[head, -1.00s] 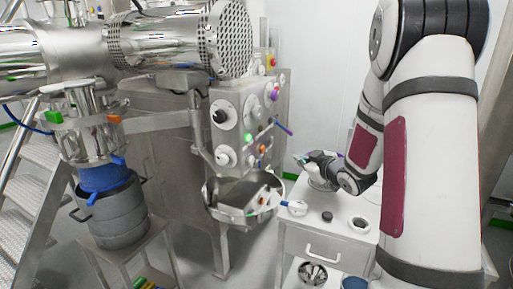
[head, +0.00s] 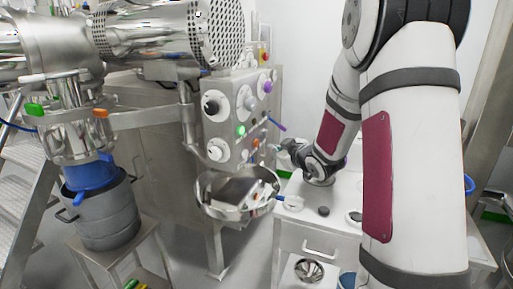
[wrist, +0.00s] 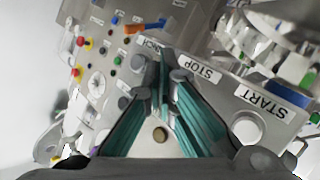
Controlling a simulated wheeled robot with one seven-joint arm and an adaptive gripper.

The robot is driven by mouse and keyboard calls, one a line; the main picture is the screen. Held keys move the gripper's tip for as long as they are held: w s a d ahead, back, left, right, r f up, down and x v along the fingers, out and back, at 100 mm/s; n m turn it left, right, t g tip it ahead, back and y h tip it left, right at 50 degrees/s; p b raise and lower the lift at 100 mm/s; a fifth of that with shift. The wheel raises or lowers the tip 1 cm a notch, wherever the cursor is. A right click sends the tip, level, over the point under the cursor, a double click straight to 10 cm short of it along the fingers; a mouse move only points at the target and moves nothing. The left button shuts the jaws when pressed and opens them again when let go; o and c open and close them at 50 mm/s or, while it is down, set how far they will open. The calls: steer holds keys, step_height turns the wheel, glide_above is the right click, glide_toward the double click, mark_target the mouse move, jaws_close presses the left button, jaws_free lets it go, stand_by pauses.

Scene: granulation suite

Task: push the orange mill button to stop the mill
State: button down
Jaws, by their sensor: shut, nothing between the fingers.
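A small orange button (head: 256,143) sits on the lower right of the steel control panel in the head view. An orange patch (wrist: 133,28) near the top of the wrist view may be the same button, but I cannot tell. My gripper (head: 282,147) is just right of the panel, and a gap seems to separate them. In the wrist view my gripper (wrist: 162,62) has its teal fingers together and empty. STOP (wrist: 198,73) and START (wrist: 264,98) labels show beside the fingers.
A white cabinet (head: 300,228) with small items stands under my arm.

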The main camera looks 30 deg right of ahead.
steer(key=shift+w+a+b, duration=0.3)
steer(key=shift+w+a, duration=0.35)
steer(key=shift+w, duration=0.2)
steer(key=shift+w+a, duration=0.1)
stand_by(0.9)
steer(key=shift+w+a, duration=0.15)
steer(key=shift+w, duration=0.05)
steer(key=shift+w+a+r+b, duration=0.1)
steer(key=shift+w+a+b, duration=0.2)
steer(key=shift+w+b, duration=0.1)
stand_by(0.9)
stand_by(0.3)
steer(key=shift+s+d+p, duration=0.45)
steer(key=shift+s+d, duration=0.1)
steer(key=shift+s, duration=0.2)
steer(key=s+d+p, duration=0.1)
steer(key=s, duration=0.1)
steer(key=s+d+p, duration=0.1)
steer(key=s+d, duration=0.1)
stand_by(0.5)
